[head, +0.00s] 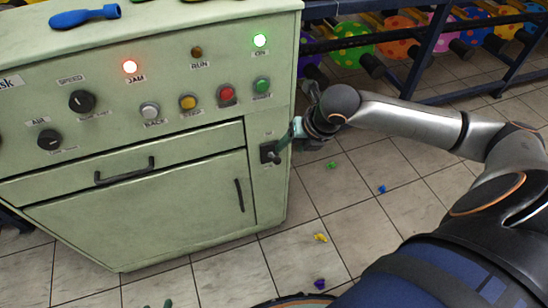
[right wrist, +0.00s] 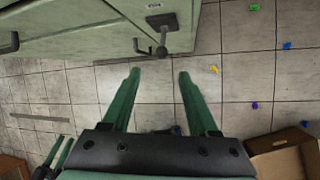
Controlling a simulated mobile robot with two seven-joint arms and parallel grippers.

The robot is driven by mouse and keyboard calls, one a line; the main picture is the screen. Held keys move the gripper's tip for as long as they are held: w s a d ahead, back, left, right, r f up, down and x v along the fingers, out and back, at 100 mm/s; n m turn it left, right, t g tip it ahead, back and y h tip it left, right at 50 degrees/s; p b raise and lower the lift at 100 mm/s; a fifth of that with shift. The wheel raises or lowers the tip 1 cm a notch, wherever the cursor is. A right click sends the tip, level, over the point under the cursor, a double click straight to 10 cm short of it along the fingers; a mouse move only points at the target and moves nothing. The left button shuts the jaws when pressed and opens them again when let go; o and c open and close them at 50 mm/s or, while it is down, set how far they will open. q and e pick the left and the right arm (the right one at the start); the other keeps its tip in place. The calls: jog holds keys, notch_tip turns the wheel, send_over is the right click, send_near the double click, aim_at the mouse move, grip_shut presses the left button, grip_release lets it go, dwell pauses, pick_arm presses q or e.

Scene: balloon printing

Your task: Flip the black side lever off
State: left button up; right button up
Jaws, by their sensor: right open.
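The black side lever (head: 275,157) sits on a dark plate on the machine's right side, below the buttons. In the right wrist view the lever (right wrist: 161,50) sticks out from its plate, ahead of the fingertips and between their lines. My right gripper (head: 286,143) is at the machine's side, close to the lever. Its green fingers (right wrist: 157,72) are wide apart with nothing between them. Whether a finger touches the lever I cannot tell. My left gripper's green fingertips (head: 157,304) just show at the bottom edge of the head view, apart and empty.
The pale green machine (head: 130,215) has a red JAM light (head: 130,67) and green ON light (head: 260,40) lit. A blue tool (head: 85,16) lies on top. A rack (head: 430,45) of balloons stands behind. Small coloured bits lie on the floor; a cardboard box (right wrist: 285,155) shows at lower right.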

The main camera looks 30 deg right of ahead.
aim_at(279, 159)
jog(key=b+x, duration=0.3)
jog(key=x, duration=0.8)
jog(key=shift+d+f+b, duration=0.1)
jog(key=shift+f+b, duration=0.1)
jog(key=shift+b, duration=0.1)
jog(key=shift+w+f, duration=0.1)
jog(key=shift+f, duration=0.15)
pick_arm(q)
jog(key=shift+w+a+f+t, duration=0.2)
jog(key=shift+a+f, duration=0.15)
jog(key=shift+f, duration=0.05)
jog(key=shift+w+a+f+t, duration=0.2)
jog(key=shift+a+f, duration=0.1)
jog(key=shift+f, duration=0.1)
pick_arm(e)
jog(key=shift+w+f, duration=0.1)
jog(key=shift+f, duration=0.1)
pick_arm(q)
jog(key=shift+d, duration=0.25)
pick_arm(e)
grip_shut()
pick_arm(q)
jog(key=shift+a+f, duration=0.1)
